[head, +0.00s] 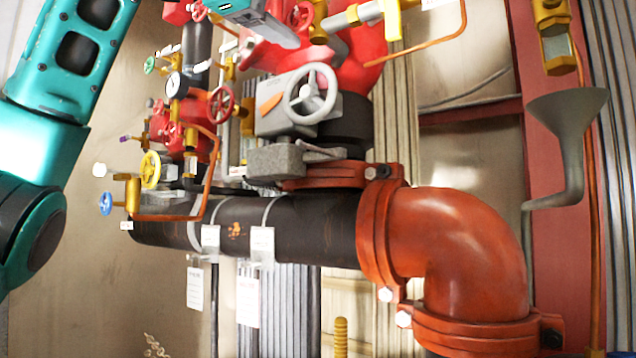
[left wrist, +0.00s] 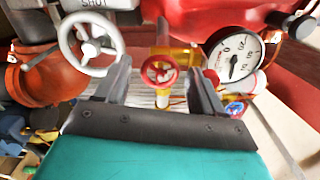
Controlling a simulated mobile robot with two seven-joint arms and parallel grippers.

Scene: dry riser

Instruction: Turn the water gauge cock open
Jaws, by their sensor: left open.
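A small red handwheel (left wrist: 160,71) with a pale centre sits on a yellow fitting (left wrist: 175,52) in the left wrist view. It lies beside a round white dial gauge (left wrist: 235,57). It seems to be the water gauge cock, but I cannot read a label. My left gripper (left wrist: 158,66) is open, with one finger on each side of the wheel in that view; I cannot tell whether they touch it. In the head view my left gripper (head: 275,28) is at the top, partly cut off, near a red wheel (head: 300,15). My right gripper is not in view.
A white handwheel (head: 310,93) stands below the gripper, also close to one finger in the left wrist view (left wrist: 90,44). Several small coloured valves crowd the left. A black pipe (head: 310,230) and red elbow (head: 455,245) run below. A grey funnel (head: 565,120) stands right.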

